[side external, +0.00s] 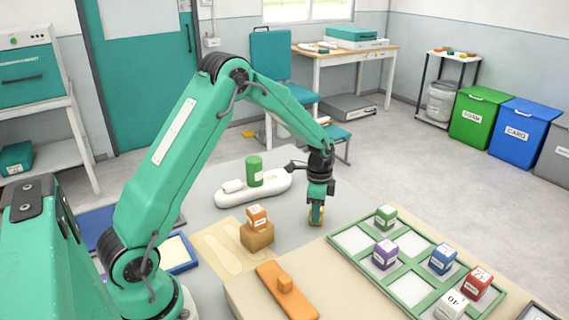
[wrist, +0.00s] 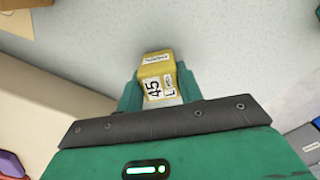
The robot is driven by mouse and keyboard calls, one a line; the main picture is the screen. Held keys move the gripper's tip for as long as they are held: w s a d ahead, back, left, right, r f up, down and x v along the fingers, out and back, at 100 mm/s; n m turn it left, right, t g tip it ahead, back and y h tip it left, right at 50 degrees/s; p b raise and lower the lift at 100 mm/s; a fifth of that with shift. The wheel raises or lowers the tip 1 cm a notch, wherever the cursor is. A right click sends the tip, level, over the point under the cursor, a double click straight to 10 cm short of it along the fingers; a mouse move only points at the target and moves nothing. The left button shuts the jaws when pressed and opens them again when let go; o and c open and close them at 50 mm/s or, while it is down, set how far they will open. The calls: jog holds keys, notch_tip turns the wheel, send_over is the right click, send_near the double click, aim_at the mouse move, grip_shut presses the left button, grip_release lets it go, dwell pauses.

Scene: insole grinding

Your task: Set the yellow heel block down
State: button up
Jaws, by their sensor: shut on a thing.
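The yellow heel block (wrist: 157,68) is between the fingers of my gripper (wrist: 160,88) in the wrist view, with a "45" label and other small labels facing the camera. In the side external view my gripper (side external: 316,204) points straight down over the grey table top, shut on the yellow block (side external: 316,216). The block is right of the white rounded fixture and left of the green-framed tray (side external: 342,262). Its lower end is close to the surface; I cannot tell whether it touches.
The tray holds green (side external: 385,217), purple (side external: 384,254), blue (side external: 443,258), red (side external: 475,283) and white (side external: 452,305) blocks. An orange block (side external: 257,217) sits on a brown block (side external: 257,236). The white fixture (side external: 253,189) carries a green cylinder (side external: 254,171). An orange tool (side external: 286,290) lies in front.

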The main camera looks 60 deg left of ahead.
jog(key=shift+f, duration=0.15)
jog(key=o, duration=1)
notch_tip(320, 180, up, 12)
jog(key=shift+r, duration=0.2)
jog(key=shift+r, duration=0.1)
dwell(0.6)
